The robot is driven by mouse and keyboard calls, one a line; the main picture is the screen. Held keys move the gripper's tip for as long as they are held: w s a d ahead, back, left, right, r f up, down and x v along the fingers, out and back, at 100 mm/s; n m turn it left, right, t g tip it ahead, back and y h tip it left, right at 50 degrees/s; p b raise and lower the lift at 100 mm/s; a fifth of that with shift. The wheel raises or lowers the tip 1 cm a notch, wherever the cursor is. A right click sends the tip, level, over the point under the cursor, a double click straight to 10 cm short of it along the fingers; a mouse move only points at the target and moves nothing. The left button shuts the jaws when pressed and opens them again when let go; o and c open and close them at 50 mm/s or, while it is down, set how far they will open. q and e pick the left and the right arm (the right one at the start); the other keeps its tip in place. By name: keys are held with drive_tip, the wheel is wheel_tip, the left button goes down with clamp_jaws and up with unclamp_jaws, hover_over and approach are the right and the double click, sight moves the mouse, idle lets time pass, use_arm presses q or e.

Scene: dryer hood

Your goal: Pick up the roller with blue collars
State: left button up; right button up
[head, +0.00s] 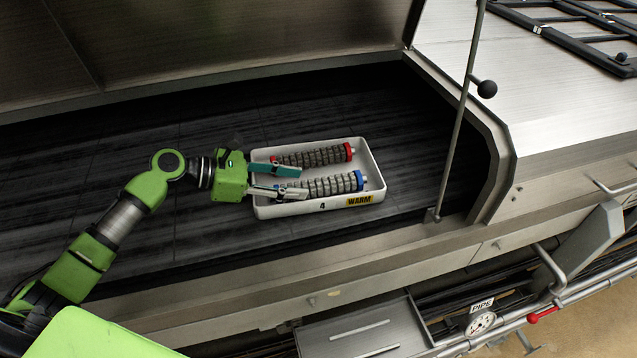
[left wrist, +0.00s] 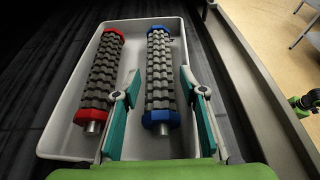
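The roller with blue collars (head: 330,185) lies in a white tray, on the side near the front edge; it also shows in the left wrist view (left wrist: 160,75). It has a ribbed grey body. A similar roller with red collars (head: 318,156) lies beside it, farther back; it is on the left in the left wrist view (left wrist: 103,75). My left gripper (head: 303,182) reaches over the tray's left end. In the left wrist view its teal fingers (left wrist: 160,100) are apart, one on each side of the blue-collared roller's near end. Contact cannot be told.
The white tray (head: 320,206), marked 4 and WARM, has raised walls around both rollers. It stands on a dark slatted bed (head: 220,115) that is bare to the left. A metal hood wall (head: 200,45) rises behind. A thin rod (head: 457,120) stands at right.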

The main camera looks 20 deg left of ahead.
sight(319, 184)
use_arm(q)
drive_tip(key=shift+w+d+f, duration=0.45)
drive_tip(key=shift+w, duration=0.1)
drive_tip(key=shift+w+d, duration=0.15)
drive_tip(key=shift+d, duration=0.05)
drive_tip(key=p+x, duration=0.1)
drive_tip(key=x, duration=0.1)
drive_tip(key=p+x, duration=0.1)
drive_tip(key=x, duration=0.1)
drive_tip(key=shift+d+r, duration=0.15)
drive_tip(key=shift+d, duration=0.2)
drive_tip(key=shift+w+d+f, duration=0.1)
drive_tip(key=shift+f, duration=0.2)
drive_tip(key=c, duration=1)
drive_tip(key=shift+r, duration=0.1)
use_arm(e)
drive_tip(key=shift+w+a+r, duration=0.2)
drive_tip(key=shift+a+r, duration=0.05)
drive_tip(key=shift+r, duration=0.4)
drive_tip(key=shift+w+a+r, duration=0.2)
drive_tip(key=shift+r, duration=0.4)
